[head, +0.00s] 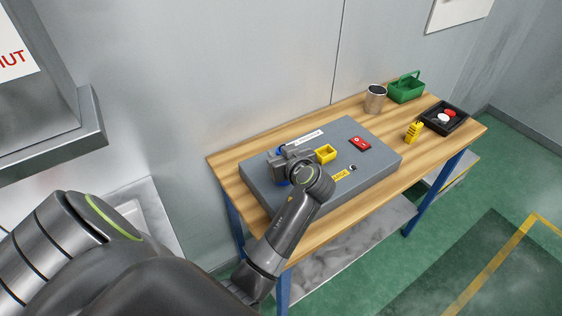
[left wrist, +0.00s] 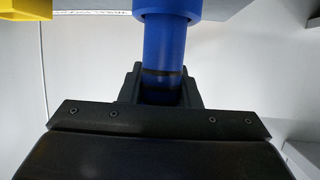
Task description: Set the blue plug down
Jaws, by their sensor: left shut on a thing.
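The blue plug (left wrist: 165,45) stands out of my left gripper (left wrist: 162,88) in the left wrist view. The jaws are shut around its dark-banded lower part. In the head view my left gripper (head: 286,163) is over the left part of the grey panel box (head: 372,173), and only bits of the blue plug (head: 282,183) show beside it. I cannot tell whether the plug touches the box. My right gripper is not in view.
The box lies on a wooden workbench (head: 227,158) and carries a yellow open socket (head: 326,154) and a red switch (head: 360,143). A metal cup (head: 375,99), green basket (head: 406,89), yellow block (head: 413,132) and black tray (head: 457,130) stand to the right.

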